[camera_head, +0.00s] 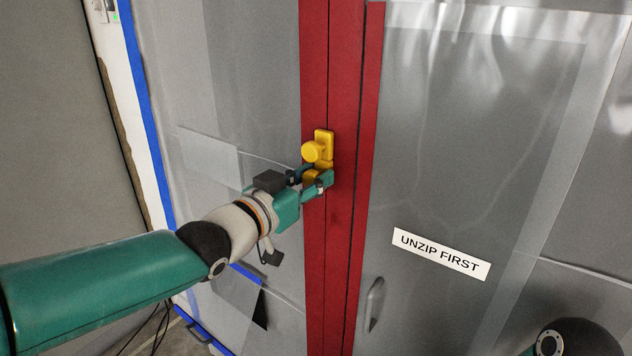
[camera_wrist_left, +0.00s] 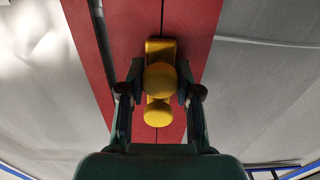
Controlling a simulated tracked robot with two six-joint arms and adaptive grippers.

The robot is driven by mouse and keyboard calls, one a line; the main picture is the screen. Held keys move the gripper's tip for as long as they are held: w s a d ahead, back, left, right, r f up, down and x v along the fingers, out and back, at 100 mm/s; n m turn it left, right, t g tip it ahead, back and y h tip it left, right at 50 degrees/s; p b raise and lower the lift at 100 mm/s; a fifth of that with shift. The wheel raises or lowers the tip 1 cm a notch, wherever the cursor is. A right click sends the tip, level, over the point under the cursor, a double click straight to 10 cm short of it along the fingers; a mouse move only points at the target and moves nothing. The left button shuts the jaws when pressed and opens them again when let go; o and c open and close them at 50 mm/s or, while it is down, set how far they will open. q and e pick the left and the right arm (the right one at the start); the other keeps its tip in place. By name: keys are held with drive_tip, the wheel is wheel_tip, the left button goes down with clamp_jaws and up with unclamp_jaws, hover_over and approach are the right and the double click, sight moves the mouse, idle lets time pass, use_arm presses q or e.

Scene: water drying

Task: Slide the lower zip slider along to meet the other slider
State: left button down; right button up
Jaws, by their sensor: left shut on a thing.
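The upper yellow zip slider (camera_head: 325,140) sits on the red zip strip (camera_head: 341,225), its round knob facing me. The lower yellow slider (camera_head: 312,174) is just below it, very close, partly hidden by my left gripper. Whether the two sliders touch I cannot tell. My left gripper (camera_head: 318,180) is shut on the lower slider. In the left wrist view my left gripper's fingers (camera_wrist_left: 158,95) stand on either side of two yellow knobs, one overlapping the other, with a yellow plate (camera_wrist_left: 160,46) above them. My right gripper is not in view.
Translucent plastic sheeting (camera_head: 470,130) spreads on both sides of the red strip. A white "UNZIP FIRST" label (camera_head: 441,254) is on the right sheet. A grey handle (camera_head: 375,303) shows low beside the strip. Blue tape (camera_head: 146,110) edges the left side.

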use_arm(q)
drive_tip(key=c, duration=0.8)
unclamp_jaws()
drive_tip(key=shift+s+a, duration=0.1)
drive_tip(key=shift+s, duration=0.1)
drive_tip(key=shift+w, duration=0.1)
drive_tip(key=v, duration=1.2)
